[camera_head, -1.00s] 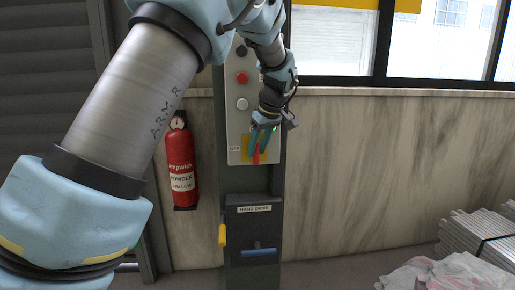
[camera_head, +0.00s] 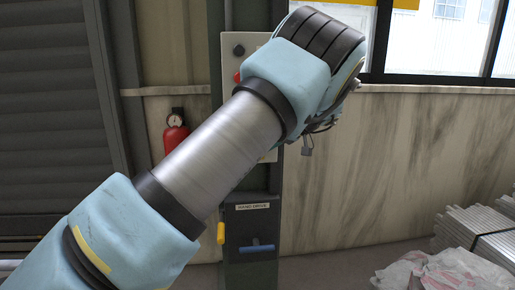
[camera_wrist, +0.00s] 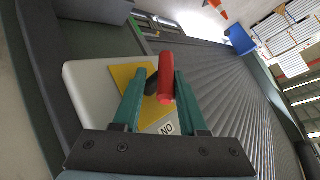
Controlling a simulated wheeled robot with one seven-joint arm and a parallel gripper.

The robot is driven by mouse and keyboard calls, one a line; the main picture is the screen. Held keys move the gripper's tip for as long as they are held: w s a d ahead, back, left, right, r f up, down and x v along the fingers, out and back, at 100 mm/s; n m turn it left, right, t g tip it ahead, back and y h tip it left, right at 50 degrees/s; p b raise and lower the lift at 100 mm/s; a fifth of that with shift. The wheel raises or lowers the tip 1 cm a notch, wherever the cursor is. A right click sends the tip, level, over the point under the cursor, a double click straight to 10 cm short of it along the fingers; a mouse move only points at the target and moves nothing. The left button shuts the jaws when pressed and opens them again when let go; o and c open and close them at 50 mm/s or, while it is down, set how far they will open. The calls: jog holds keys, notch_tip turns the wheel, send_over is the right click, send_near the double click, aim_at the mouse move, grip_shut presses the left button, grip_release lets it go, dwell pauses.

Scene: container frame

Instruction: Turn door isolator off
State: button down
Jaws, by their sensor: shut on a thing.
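The isolator's red handle (camera_wrist: 167,80) stands out from a yellow plate (camera_wrist: 125,75) on a pale grey box in the wrist view. My gripper (camera_wrist: 161,88) has its two green fingers on either side of the red handle and is shut on it. In the head view my arm covers the gripper, the handle and most of the grey control panel (camera_head: 230,45). I cannot tell the handle's exact angle.
A red fire extinguisher (camera_head: 176,133) hangs left of the post, partly behind my arm. A hand drive box (camera_head: 250,220) with a yellow handle (camera_head: 221,233) and a blue handle (camera_head: 257,248) sits below the panel. Stacked metal bars (camera_head: 480,238) lie at the lower right.

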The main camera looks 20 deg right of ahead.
jog(key=t+y+b, duration=0.1)
jog(key=y, duration=0.1)
jog(key=f+m+t+y+b, duration=0.1)
jog(key=y+b, duration=0.1)
jog(key=shift+d+f+t+y, duration=0.1)
jog(key=shift+t+y, duration=0.2)
jog(key=shift+y, duration=0.1)
jog(key=m+t+y+b, duration=0.1)
jog(key=t+y+b, duration=0.1)
jog(key=y+b, duration=0.1)
jog(key=shift+f+m+t+b, duration=0.1)
jog(key=shift+m+t+b, duration=0.25)
jog(key=shift+b, duration=0.2)
jog(key=shift+c, duration=2.4)
grip_release()
